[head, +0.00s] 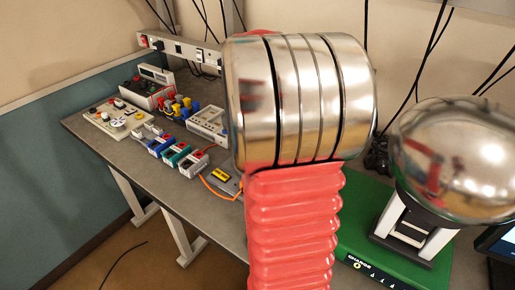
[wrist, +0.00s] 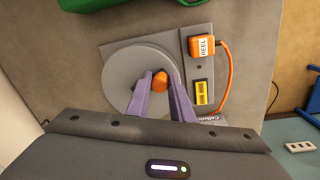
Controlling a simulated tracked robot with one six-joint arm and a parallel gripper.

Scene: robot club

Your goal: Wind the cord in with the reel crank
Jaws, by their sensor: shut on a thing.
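The reel (wrist: 128,62) shows in the wrist view as a round grey disc on a grey base plate, with an orange crank knob (wrist: 160,81) near its right side. My gripper (wrist: 161,76) has its two purple fingers on either side of the knob and is shut on it. An orange block marked REEL (wrist: 203,46) sits at the plate's upper right. The orange cord (wrist: 227,74) runs from it and curves down behind my wrist housing. In the head view, part of the grey plate (head: 222,185) and the orange cord (head: 212,190) show; my arm hides the disc and knob.
The grey workbench (head: 88,129) holds several small devices, a power strip (head: 178,48) and a green case (head: 365,212). A yellow part (wrist: 203,92) sits beside the disc. A white socket block (wrist: 300,146) lies at the lower right of the wrist view.

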